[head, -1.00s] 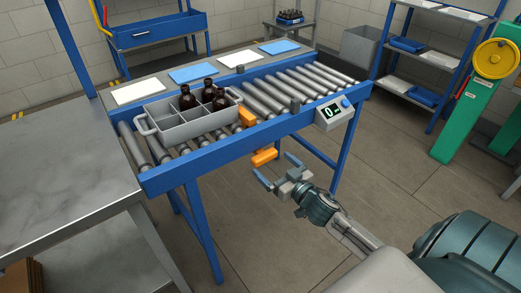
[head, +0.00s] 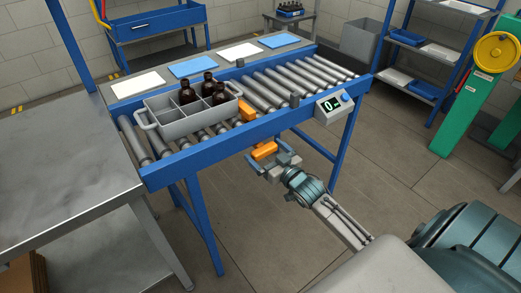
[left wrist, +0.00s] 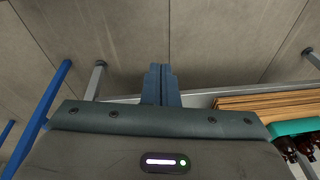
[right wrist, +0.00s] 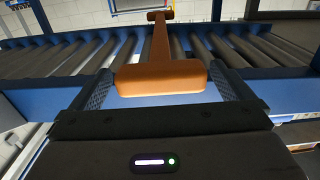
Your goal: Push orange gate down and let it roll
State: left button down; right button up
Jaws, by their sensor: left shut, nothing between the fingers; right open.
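The orange gate (head: 246,112) stands up on the roller conveyor, close to the right end of the grey crate (head: 172,129). Its orange handle (head: 264,150) sticks out at the conveyor's near side. The crate has compartments, with brown bottles (head: 187,98) upright in some of them. My right gripper (head: 269,165) is at the handle. In the right wrist view the handle (right wrist: 160,78) lies between the two spread fingers, which are not closed on it. My left gripper (left wrist: 160,84) is shut and empty over the floor, outside the head view.
The roller conveyor (head: 254,143) has free rollers (head: 290,82) to the right of the gate. A counter box (head: 333,106) sits on its near rail. A metal table (head: 60,190) is at left. Blue and white sheets (head: 193,67) lie along the far side.

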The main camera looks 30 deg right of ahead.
aim_at(260, 147)
jog(key=shift+w+a+f+b, duration=0.1)
jog(key=shift+w+b, duration=0.6)
jog(key=shift+w, duration=0.55)
pick_arm(q)
jog(key=w+v, duration=0.1)
jog(key=v, duration=0.5)
jog(key=shift+w+r+t, duration=0.2)
jog(key=shift+w+t, duration=0.1)
pick_arm(e)
jog(key=shift+w, duration=0.3)
pick_arm(q)
jog(key=shift+d, duration=0.1)
